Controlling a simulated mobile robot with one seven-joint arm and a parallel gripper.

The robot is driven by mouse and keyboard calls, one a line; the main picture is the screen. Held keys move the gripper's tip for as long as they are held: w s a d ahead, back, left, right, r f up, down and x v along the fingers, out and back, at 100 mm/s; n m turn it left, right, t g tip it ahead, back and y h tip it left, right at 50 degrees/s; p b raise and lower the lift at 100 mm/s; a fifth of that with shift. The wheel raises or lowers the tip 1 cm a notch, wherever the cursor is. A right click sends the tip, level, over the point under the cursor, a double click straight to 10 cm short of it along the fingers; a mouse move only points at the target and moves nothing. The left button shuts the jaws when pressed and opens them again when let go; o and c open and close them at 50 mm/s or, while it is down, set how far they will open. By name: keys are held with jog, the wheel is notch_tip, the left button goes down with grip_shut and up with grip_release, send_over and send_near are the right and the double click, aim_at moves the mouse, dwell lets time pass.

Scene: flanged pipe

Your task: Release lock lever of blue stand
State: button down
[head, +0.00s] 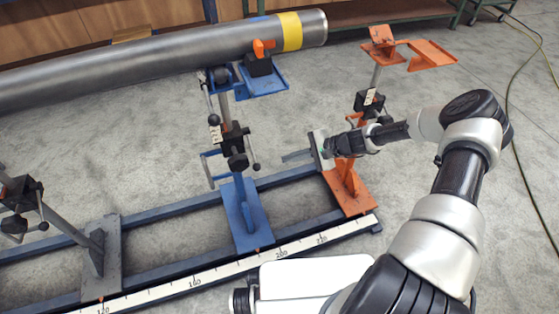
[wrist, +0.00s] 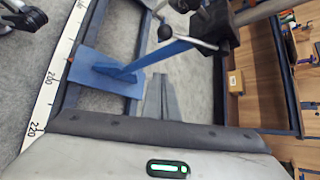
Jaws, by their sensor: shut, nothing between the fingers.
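The blue stand (head: 245,215) holds a black clamp block (head: 235,140) on its post. In the wrist view the blue base (wrist: 105,75) is at left, and a lever with a black ball knob (wrist: 166,33) runs to the black block (wrist: 222,35) at the top. My gripper (head: 287,157) is right of the blue stand, its fingers pointing left toward it. The fingers (wrist: 162,100) are together and empty, apart from the lever.
A steel pipe (head: 150,62) with a yellow band lies over the blue stand's head. An orange stand (head: 348,190) stands close beside my gripper. A grey stand (head: 100,255) is at left. The stands sit on a blue rail frame with a white ruler (head: 215,270).

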jog(key=b+x, duration=0.2)
jog(key=x, duration=0.7)
jog(key=shift+s+a+r, duration=0.3)
jog(key=shift+s+r, duration=0.35)
jog(key=shift+r, duration=0.05)
jog(key=shift+s+a+r, duration=0.25)
jog(key=shift+s+r, duration=0.45)
jog(key=shift+r, duration=0.1)
notch_tip(320, 180, up, 13)
jog(key=m+g+h+p, duration=0.2)
jog(key=m+g+p, duration=0.1)
jog(key=g+p, duration=0.2)
jog(key=shift+g+p, duration=0.4)
jog(key=shift+p, duration=0.6)
jog(key=shift+a+r, duration=0.15)
jog(key=shift+r, duration=0.1)
